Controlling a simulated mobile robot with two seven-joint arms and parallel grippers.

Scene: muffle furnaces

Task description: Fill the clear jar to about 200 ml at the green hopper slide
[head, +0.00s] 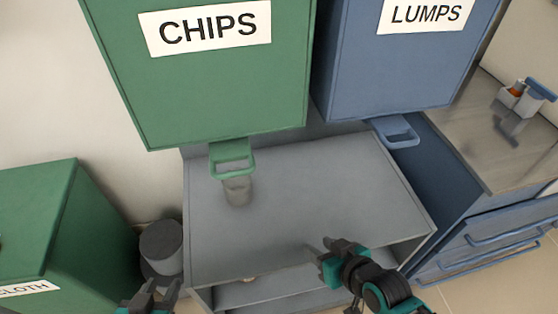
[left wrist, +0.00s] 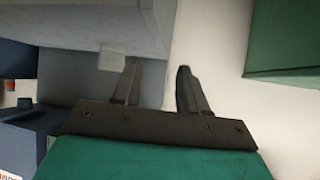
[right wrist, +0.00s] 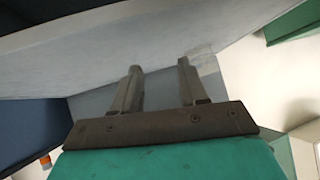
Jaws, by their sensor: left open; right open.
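The green hopper (head: 215,90), labelled CHIPS, hangs at upper left of the head view. Its green slide handle (head: 232,159) sticks out at the bottom. The clear jar (head: 237,192) stands upright on the grey stand below the handle, its top partly hidden by it; I cannot tell its fill level. A pale block-like shape (left wrist: 112,56) in the left wrist view may be the jar. My left gripper (head: 161,288) is open and empty, left of the stand's front edge. My right gripper (head: 321,255) is open and empty over the stand's front edge, right of the jar.
A blue LUMPS hopper (head: 390,65) with a blue handle (head: 397,132) hangs to the right. The grey stand top (head: 310,200) is otherwise clear. A dark grey round container (head: 162,248) and a green CLOTH bin (head: 55,230) are left. A blue drawer cabinet (head: 480,215) stands right.

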